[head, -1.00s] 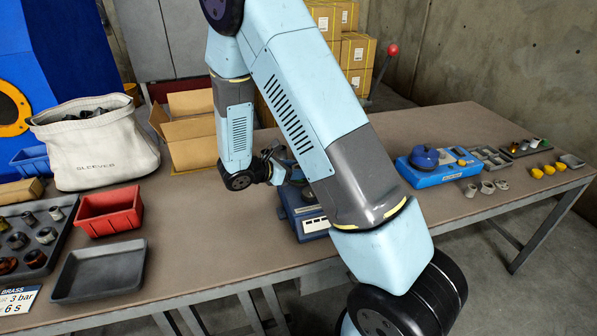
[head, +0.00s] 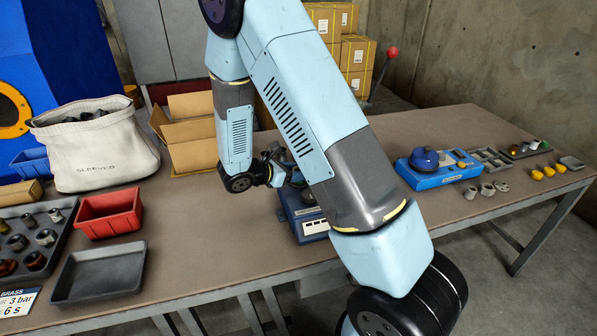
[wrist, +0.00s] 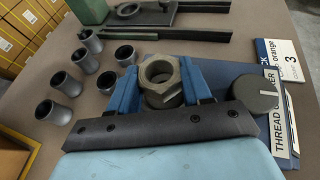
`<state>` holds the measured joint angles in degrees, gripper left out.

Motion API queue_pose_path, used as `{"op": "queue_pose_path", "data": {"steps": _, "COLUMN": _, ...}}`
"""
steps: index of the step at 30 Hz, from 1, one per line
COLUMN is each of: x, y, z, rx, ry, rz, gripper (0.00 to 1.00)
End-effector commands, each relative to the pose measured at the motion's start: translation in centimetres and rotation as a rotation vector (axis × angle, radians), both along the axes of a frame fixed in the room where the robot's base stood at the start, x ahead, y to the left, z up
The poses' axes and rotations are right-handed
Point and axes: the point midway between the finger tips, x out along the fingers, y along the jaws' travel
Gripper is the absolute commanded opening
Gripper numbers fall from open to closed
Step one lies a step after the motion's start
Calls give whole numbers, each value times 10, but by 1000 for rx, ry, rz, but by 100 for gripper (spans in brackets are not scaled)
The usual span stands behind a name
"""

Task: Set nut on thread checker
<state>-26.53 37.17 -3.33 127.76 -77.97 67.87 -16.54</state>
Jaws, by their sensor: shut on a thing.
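The nut (wrist: 161,70) is a grey-brown hexagonal ring between the two blue fingers of my gripper (wrist: 162,84) in the wrist view. My gripper is shut on it. The thread checker is a dark blue unit (head: 306,223), partly hidden behind my arm in the head view. In the wrist view its dark blue body (wrist: 279,128), "THREAD CHECKER" label and grey round knob (wrist: 255,95) show just right of my gripper. My gripper also shows in the head view (head: 285,170), over the checker's back part. I cannot tell whether the nut touches the checker.
Several grey sleeves (wrist: 70,82) stand left of my gripper in the wrist view, with a dark fixture (wrist: 135,12) beyond. In the head view, a blue unit with a dome (head: 425,160) stands to the right, a red bin (head: 110,213) and grey tray (head: 98,273) to the left.

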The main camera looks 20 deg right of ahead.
Motion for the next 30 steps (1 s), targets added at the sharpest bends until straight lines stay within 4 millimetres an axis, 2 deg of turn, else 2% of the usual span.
{"op": "queue_pose_path", "data": {"steps": 26, "x": 0, "y": 0, "z": -14, "rx": -1, "ry": 0, "rz": 0, "gripper": 0}}
{"op": "queue_pose_path", "data": {"steps": 27, "x": 0, "y": 0, "z": -14, "rx": -1, "ry": 0, "rz": 0, "gripper": 50}}
{"op": "queue_pose_path", "data": {"steps": 30, "x": 0, "y": 0, "z": -14, "rx": 0, "ry": 0, "rz": 0, "gripper": 59}}
